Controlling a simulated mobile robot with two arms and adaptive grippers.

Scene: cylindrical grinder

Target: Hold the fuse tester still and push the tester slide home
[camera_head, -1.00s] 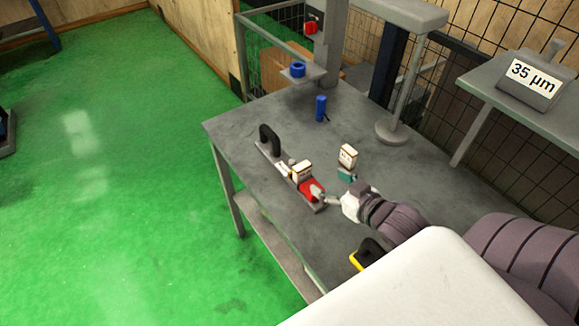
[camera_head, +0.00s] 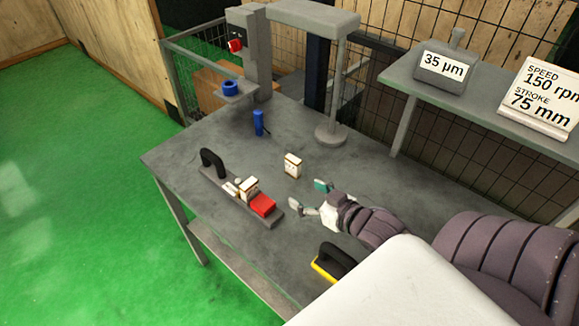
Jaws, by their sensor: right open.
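The fuse tester lies on the grey bench, with a long grey base (camera_head: 215,176) and a black handle (camera_head: 213,160) at its far left end. A white block (camera_head: 249,187) sits mid-base, and the red slide (camera_head: 263,204) is close up against its near-right side. Whether a small gap remains there is too small to tell. My right gripper (camera_head: 308,196) is open and empty, to the right of the red slide and apart from it. One of its fingers has a teal face. My left gripper is not in view, and nothing visible grips the tester's handle.
A second white block (camera_head: 292,165) stands behind my right gripper. A blue cylinder (camera_head: 258,122) and a round-based stand (camera_head: 331,135) are further back. A yellow-and-black handled item (camera_head: 333,262) lies near my right arm. The bench's left front area is clear.

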